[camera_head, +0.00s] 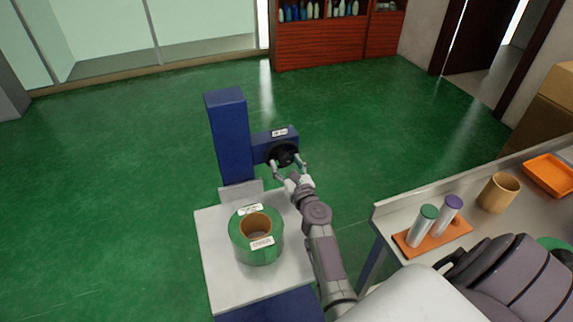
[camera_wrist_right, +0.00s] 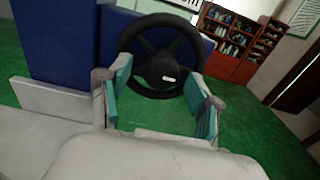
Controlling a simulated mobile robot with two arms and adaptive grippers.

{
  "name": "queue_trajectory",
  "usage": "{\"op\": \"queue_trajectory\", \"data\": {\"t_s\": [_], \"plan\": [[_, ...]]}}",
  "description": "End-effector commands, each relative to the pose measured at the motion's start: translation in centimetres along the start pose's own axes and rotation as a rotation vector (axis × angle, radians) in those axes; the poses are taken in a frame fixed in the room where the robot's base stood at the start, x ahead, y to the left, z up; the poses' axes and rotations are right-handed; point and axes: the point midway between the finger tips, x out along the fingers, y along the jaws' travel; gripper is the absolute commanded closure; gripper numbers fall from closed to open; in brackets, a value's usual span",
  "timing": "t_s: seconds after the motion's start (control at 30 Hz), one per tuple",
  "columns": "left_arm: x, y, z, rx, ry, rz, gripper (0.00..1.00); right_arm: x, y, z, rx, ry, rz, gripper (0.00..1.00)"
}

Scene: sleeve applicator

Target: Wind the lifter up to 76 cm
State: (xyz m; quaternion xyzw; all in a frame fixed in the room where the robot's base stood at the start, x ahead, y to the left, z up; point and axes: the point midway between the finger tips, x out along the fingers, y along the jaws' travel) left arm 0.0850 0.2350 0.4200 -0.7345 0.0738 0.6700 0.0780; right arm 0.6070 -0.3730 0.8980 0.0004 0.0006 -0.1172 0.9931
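The lifter has a blue column (camera_head: 229,140) and a pale platform (camera_head: 225,285) at its foot side, with a green roll (camera_head: 243,240) with a tan core lying on it. A black handwheel (camera_head: 283,153) sits on a blue side box (camera_head: 262,146) with a small label; it also shows in the wrist view (camera_wrist_right: 185,48). My right gripper (camera_head: 290,167) is at the wheel's near side. In the wrist view its teal-padded fingers (camera_wrist_right: 160,88) are apart, with the wheel's lower rim between or just beyond them; contact cannot be told. My left gripper is not in view.
A grey worktable (camera_head: 390,212) at the right holds an orange rack (camera_head: 432,238) with two capped tubes, a tan cup (camera_head: 499,192) and an orange tray (camera_head: 549,175). Green floor (camera_head: 120,200) is clear left of and behind the lifter. A red shelf (camera_head: 335,42) stands far back.

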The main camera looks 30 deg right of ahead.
Motion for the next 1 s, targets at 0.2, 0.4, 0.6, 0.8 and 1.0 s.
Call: {"op": "queue_trajectory", "data": {"t_s": [0.2,0.4,0.6,0.8,1.0], "plan": [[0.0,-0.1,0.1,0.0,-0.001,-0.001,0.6,-0.6,0.0,0.0,0.0,0.0,-0.001,0.36],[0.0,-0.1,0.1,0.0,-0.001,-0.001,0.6,-3.9,0.0,-0.1,0.0,0.002,-0.001,0.36],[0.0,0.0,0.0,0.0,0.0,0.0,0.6,-6.7,0.0,-0.1,0.0,0.002,0.0,0.36],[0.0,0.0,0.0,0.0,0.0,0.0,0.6,-7.5,0.0,0.0,0.0,0.0,0.001,0.36],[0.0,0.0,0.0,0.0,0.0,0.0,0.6,-7.5,0.0,0.0,0.0,0.0,0.0,0.36]]}}
